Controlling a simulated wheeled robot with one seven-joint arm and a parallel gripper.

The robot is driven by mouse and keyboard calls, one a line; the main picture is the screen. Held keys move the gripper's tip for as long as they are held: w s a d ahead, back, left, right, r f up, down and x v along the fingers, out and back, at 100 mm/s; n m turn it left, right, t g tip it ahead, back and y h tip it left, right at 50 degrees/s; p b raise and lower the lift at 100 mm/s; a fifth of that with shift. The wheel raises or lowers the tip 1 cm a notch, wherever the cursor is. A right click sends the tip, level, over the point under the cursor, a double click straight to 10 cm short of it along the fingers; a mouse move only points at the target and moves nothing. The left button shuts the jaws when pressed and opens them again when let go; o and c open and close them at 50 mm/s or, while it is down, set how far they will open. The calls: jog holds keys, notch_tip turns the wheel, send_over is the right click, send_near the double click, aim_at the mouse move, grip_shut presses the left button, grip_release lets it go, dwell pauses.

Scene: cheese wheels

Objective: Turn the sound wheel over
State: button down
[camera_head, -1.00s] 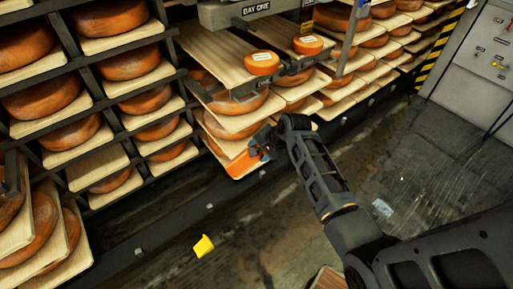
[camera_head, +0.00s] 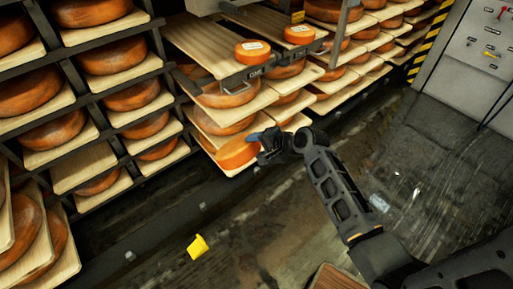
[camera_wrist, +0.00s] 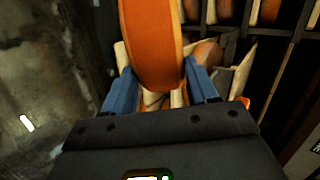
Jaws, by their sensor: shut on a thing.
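An orange cheese wheel (camera_head: 237,153) is at my gripper (camera_head: 262,142), at the lowest board of the middle rack. In the wrist view this wheel (camera_wrist: 152,45) stands between the two blue fingers of my gripper (camera_wrist: 160,88), its broad rim toward the camera. The fingers are shut on its sides. I cannot tell whether the wheel touches the board (camera_head: 236,171) below it. Two smaller orange wheels with pale labels, one to the left (camera_head: 252,52) and one to the right (camera_head: 299,34), lie on the upper plank shelf (camera_head: 205,46). Nothing marks which wheel is sound.
Racks with large wheels on boards (camera_head: 133,97) fill the left and back. A yellow object (camera_head: 197,247) lies on the floor. A grey control cabinet (camera_head: 475,65) stands at the right. The dark floor (camera_head: 420,150) between is mostly clear.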

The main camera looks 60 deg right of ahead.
jog(key=shift+s+f+t+b, duration=0.3)
jog(key=shift+t+b, duration=0.3)
jog(key=shift+b, duration=0.9)
jog(key=t+b, duration=0.1)
jog(key=b, duration=0.2)
jog(key=f+t+b, duration=0.1)
jog(key=b, duration=0.3)
jog(key=shift+s+f, duration=0.15)
jog(key=shift+f, duration=0.1)
jog(key=f+t+b, duration=0.1)
jog(key=t+b, duration=0.1)
jog(key=b, duration=0.5)
jog(key=f+t+b, duration=0.1)
jog(key=t+b, duration=0.1)
jog(key=b, duration=0.6)
jog(key=shift+s+f, duration=0.25)
jog(key=shift+s, duration=0.15)
jog(key=shift+b, duration=0.85)
jog(key=shift+a, duration=0.15)
